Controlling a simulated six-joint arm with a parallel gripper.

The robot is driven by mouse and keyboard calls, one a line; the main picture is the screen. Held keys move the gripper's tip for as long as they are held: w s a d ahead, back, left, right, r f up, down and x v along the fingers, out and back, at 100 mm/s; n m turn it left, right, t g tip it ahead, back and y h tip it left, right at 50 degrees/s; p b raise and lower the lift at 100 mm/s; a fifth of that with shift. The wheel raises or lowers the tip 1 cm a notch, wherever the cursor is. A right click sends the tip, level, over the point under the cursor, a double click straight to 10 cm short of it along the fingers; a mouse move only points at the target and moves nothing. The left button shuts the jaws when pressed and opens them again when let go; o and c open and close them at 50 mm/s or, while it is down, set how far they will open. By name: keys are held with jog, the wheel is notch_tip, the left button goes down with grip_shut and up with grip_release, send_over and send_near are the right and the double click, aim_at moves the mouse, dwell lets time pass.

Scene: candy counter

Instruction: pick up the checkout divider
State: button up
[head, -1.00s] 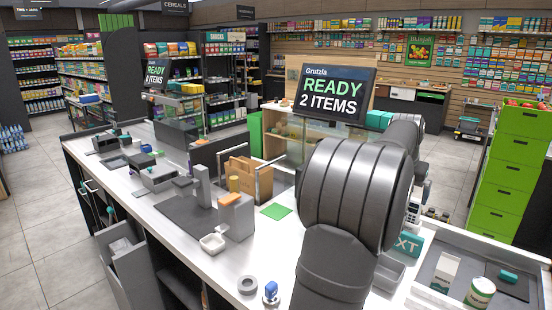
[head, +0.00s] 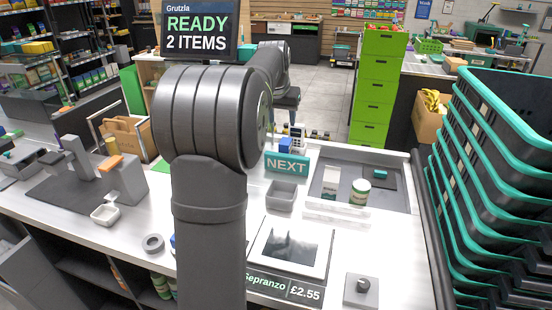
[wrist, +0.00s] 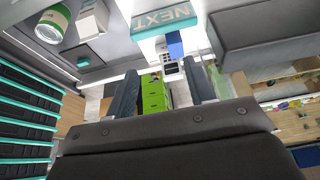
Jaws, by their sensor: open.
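The checkout divider (head: 287,164) is a teal block with white "NEXT" lettering. It stands on the white counter just right of my arm, behind a small grey tray. It also shows at the top of the wrist view (wrist: 165,18), beyond the fingertips and apart from them. My gripper (wrist: 160,66) is open, with two dark fingers spread and nothing between them.
A grey tray (head: 281,194) sits before the divider, and a blue item and card terminal (head: 297,132) behind it. A recessed tray (head: 398,196) holds a carton (head: 330,182) and tub (head: 360,192). Stacked baskets (head: 480,200) stand at right.

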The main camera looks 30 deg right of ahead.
jog(key=w+d+f+m+g+y, duration=0.1)
jog(key=w+d+f+m, duration=0.35)
jog(key=m, duration=0.35)
jog(key=m+g+y, duration=0.2)
jog(key=m, duration=0.7)
send_over(291, 156)
notch_tip(291, 156, down, 6)
jog(key=r, duration=0.1)
jog(key=shift+w+f+m, duration=0.1)
jog(key=shift+f+m, duration=0.4)
jog(key=shift+f, duration=0.35)
notch_tip(291, 156, down, 11)
jog(key=shift+f, duration=0.1)
grip_shut()
